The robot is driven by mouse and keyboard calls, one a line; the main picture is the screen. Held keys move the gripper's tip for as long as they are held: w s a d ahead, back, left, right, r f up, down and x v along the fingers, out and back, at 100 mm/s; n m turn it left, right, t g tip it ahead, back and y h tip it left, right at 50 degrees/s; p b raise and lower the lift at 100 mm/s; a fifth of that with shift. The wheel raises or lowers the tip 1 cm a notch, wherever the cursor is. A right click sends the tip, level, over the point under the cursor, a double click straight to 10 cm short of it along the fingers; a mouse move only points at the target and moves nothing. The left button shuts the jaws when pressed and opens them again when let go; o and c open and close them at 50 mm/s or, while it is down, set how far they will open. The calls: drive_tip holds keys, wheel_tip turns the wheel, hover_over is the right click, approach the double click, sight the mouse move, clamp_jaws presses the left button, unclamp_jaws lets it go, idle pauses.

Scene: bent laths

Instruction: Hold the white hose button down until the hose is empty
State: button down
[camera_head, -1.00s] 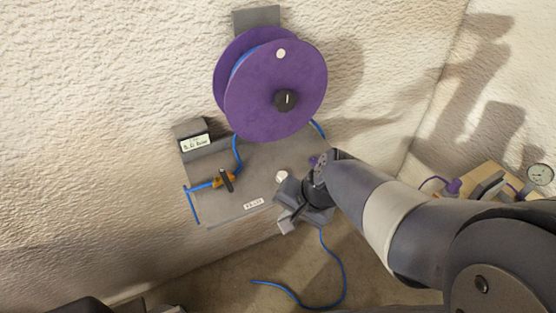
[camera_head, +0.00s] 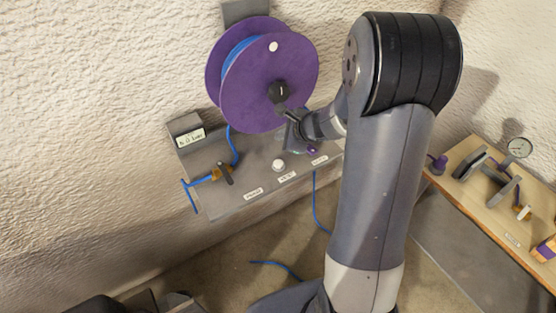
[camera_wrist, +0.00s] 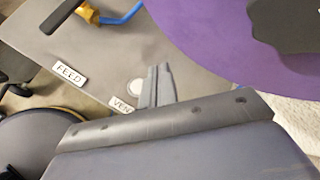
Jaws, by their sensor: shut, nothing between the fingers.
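The white button (camera_head: 279,165) stands on the grey panel (camera_head: 245,183), above a small label. In the wrist view the white button (camera_wrist: 135,87) shows beside my fingers, by a label beginning "VEN". My gripper (camera_head: 288,117) is up by the reel's lower right edge, apart from the button. In the wrist view my gripper's fingers (camera_wrist: 160,72) are together with nothing between them. The blue hose (camera_head: 235,148) runs from the purple reel (camera_head: 252,95) to an orange valve (camera_head: 221,173) with a dark lever. Whether the hose holds anything cannot be seen.
A black knob (camera_head: 278,92) sits at the reel's centre, close to my gripper. A loose hose end (camera_head: 275,265) lies on the floor below the panel. My arm covers the panel's right side.

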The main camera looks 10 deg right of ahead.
idle(0.3)
drive_tip(key=b, duration=0.7)
hover_over(282, 164)
wheel_tip(282, 164, down, 8)
drive_tip(key=shift+a+r, duration=0.1)
drive_tip(key=shift+r, duration=0.05)
drive_tip(key=shift+f+b, duration=0.4)
drive_tip(key=shift+f, duration=0.15)
drive_tip(key=shift+f, duration=0.1)
idle(1.1)
drive_tip(key=shift+f+b, duration=0.3)
drive_tip(key=shift+b, duration=0.25)
drive_tip(key=shift+f+b, duration=0.55)
drive_tip(key=shift+b, duration=0.05)
idle(1.5)
